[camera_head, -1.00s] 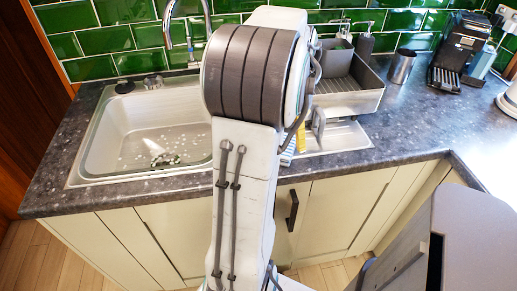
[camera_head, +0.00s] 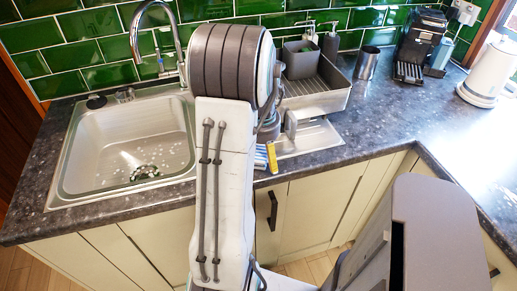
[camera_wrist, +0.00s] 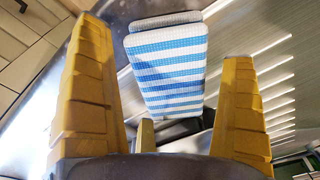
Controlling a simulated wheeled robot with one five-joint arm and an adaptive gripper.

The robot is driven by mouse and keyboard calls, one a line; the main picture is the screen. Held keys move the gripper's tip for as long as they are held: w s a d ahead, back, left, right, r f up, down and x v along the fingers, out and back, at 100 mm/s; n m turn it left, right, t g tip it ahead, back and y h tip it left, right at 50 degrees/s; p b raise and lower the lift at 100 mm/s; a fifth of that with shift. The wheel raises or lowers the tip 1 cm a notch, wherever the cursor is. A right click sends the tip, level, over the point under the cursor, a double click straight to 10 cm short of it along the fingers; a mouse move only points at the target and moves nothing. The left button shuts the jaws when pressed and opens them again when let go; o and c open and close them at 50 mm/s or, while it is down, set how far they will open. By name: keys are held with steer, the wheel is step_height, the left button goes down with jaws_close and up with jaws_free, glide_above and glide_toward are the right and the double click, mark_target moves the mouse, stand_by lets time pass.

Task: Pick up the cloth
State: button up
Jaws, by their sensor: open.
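The cloth (camera_wrist: 168,65) has blue and white stripes and shows in the wrist view between the two yellow fingers of my gripper (camera_wrist: 165,42). There is a visible gap between each finger and the cloth, so the gripper is open around it. In the head view a small striped part of the cloth (camera_head: 261,157) shows at the front edge of the counter, beside a yellow finger of my gripper (camera_head: 272,157). My arm hides most of the gripper there.
The sink (camera_head: 125,150) is left of my arm. A grey dish rack (camera_head: 315,95) stands behind and right, with a metal cup (camera_head: 367,63), a coffee machine (camera_head: 421,45) and a white kettle (camera_head: 489,75) farther right. The right part of the counter (camera_head: 440,120) is clear.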

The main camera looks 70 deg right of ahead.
steer(key=shift+f, duration=0.1)
steer(key=c, duration=1.1)
steer(key=shift+c, duration=0.2)
